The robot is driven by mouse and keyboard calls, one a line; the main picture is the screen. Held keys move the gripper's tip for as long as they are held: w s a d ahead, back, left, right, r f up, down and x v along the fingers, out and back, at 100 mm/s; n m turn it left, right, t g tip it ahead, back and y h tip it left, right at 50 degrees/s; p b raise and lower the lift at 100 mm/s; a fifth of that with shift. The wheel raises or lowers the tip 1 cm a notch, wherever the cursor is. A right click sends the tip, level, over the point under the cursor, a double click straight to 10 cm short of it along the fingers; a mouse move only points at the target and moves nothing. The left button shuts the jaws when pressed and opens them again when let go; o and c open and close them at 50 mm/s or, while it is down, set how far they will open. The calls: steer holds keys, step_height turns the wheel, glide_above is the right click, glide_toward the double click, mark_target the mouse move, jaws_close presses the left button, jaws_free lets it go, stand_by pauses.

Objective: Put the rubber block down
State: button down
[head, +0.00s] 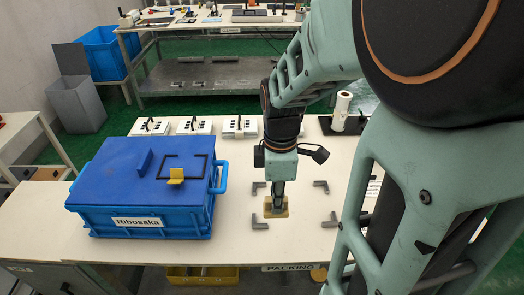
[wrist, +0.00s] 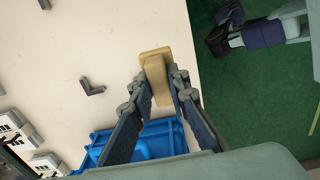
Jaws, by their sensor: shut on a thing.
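The tan rubber block (head: 276,207) is at the lower end of my gripper (head: 278,194) in the head view, over the white table among grey corner brackets. In the wrist view the block (wrist: 154,58) has a wider end beyond the fingers and a narrower part between them. My gripper (wrist: 158,88) is shut on that narrower part, one finger on each side. I cannot tell whether the block's underside touches the table.
A blue crate (head: 125,217) labelled Ribosaka, with a yellow piece (head: 176,176) on its lid, stands left of the block. Grey brackets (head: 260,222) lie around it. White keypad boxes (head: 195,126) line the back edge. A white roll (head: 342,109) stands back right.

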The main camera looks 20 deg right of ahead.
steer(key=w+d+f+b, duration=0.1)
steer(key=w+d+f, duration=0.7)
steer(key=w+d, duration=0.1)
steer(key=shift+f, duration=0.4)
steer(key=shift+w+d+f+b, duration=0.15)
steer(key=shift+f+b, duration=0.15)
steer(key=shift+f, duration=0.7)
steer(key=shift+w+d+f+b, duration=0.1)
steer(key=shift+f+b, duration=0.2)
steer(key=shift+f, duration=0.65)
steer(key=shift+f, duration=0.15)
steer(key=c, duration=1.8)
jaws_free()
steer(key=shift+c, duration=0.2)
step_height(320, 180, up, 12)
steer(key=p, duration=0.2)
steer(key=shift+r, duration=0.2)
